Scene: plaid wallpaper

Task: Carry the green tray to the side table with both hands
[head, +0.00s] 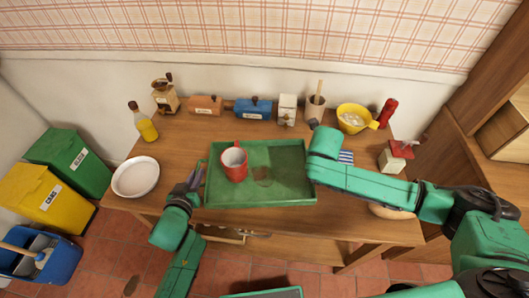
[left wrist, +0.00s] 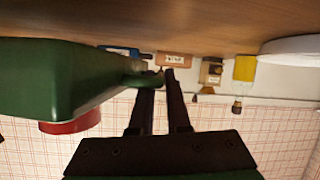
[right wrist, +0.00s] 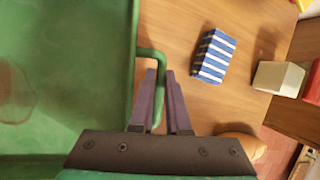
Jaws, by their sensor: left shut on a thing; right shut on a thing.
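The green tray (head: 285,190) is level over the front of the wooden table, and I cannot tell whether it touches the top. A red mug (head: 234,164) with a white inside stands upright in its left half. A faint brown round patch (head: 263,177) shows on the tray floor. My left gripper (head: 197,178) is at the tray's left side. In the left wrist view, its fingers (left wrist: 160,78) are shut on the tray's left handle. In the right wrist view, my right gripper (right wrist: 160,75) is shut on the right handle (right wrist: 157,58). My right arm hides that grip in the head view.
Behind the tray stand a bottle (head: 146,124), a grinder (head: 165,96), several canisters and a yellow bowl (head: 352,118). A white plate (head: 135,177) lies left. A blue striped box (right wrist: 214,55) is close right of the tray. Bins (head: 70,160) stand on the floor left.

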